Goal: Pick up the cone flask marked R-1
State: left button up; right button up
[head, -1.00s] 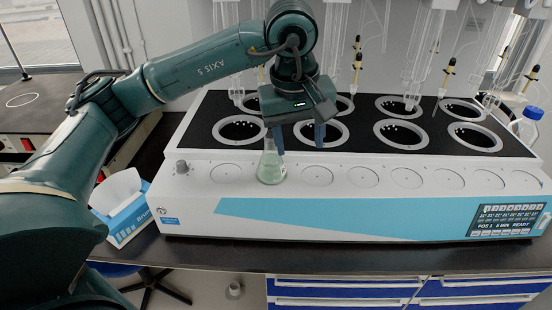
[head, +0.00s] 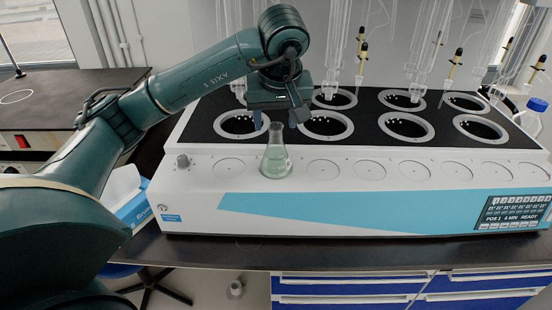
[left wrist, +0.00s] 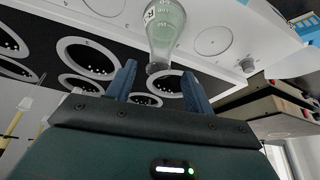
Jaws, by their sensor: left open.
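The cone flask (head: 276,160) is clear glass with pale green liquid. It stands upright on the front ledge of the white distiller (head: 345,170), near its left end. In the left wrist view the flask (left wrist: 166,28) shows dark print that begins with an R; the rest is hard to read. My left gripper (head: 275,118) is open, with its blue fingers at about the height of the flask's mouth. In the left wrist view the mouth appears between the fingertips of the gripper (left wrist: 158,72), which hold nothing. I cannot tell whether they touch the glass. My right gripper is out of view.
Round heating wells (head: 404,126) line the black distiller top, with glass tubing (head: 330,60) hanging above. Empty marked circles (head: 371,170) run along the ledge to the right of the flask. A blue and white tissue box (head: 132,205) stands left of the distiller.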

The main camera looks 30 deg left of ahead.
aim_at(276, 132)
pick_arm(q)
jog(key=x, duration=0.4)
jog(key=shift+w+f+p, duration=0.1)
jog(key=shift+f+p, duration=0.3)
grip_shut()
